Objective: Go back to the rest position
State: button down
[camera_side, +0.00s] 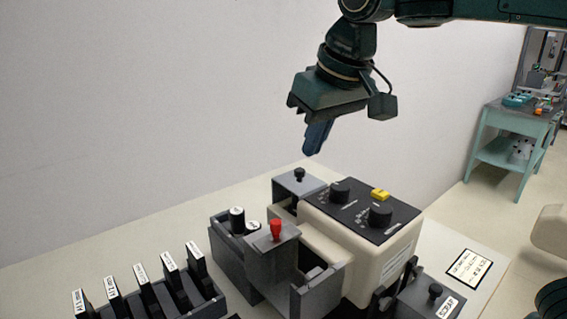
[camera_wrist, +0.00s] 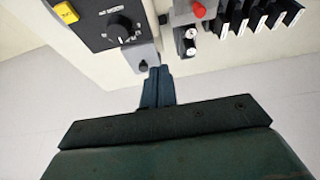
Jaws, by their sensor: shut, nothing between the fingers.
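My gripper (camera_side: 314,150) hangs in the air above the back of the table, with its blue fingers together and nothing between them. In the wrist view the closed fingers (camera_wrist: 157,72) point toward a grey block with a black knob (camera_wrist: 143,66). In the side view that knobbed grey block (camera_side: 299,186) stands behind the beige machine (camera_side: 330,250), below my fingertips and apart from them.
The machine has black dials and a yellow button (camera_side: 380,194). To its left are a grey holder with a red knob (camera_side: 277,229), two white-topped cylinders (camera_side: 237,219) and a rack of several labelled black pieces (camera_side: 148,288). A wall stands behind. The air around my gripper is free.

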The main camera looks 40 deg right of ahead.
jog(key=shift+t, duration=0.4)
jog(key=s+d+f, duration=0.1)
jog(key=s+d, duration=0.2)
jog(key=d, duration=0.1)
jog(key=s+d, duration=0.3)
jog(key=d, duration=0.1)
jog(key=s+d+f, duration=0.1)
jog(key=s+d, duration=0.2)
jog(key=shift+d+f, duration=0.3)
jog(key=shift+d, duration=0.1)
jog(key=s+d+f, duration=0.4)
jog(key=s+f, duration=0.3)
jog(key=s, duration=0.3)
jog(key=shift+s+t, duration=0.2)
jog(key=shift+t, duration=0.1)
jog(key=c, duration=2.1)
grip_release()
jog(key=shift+f, duration=0.1)
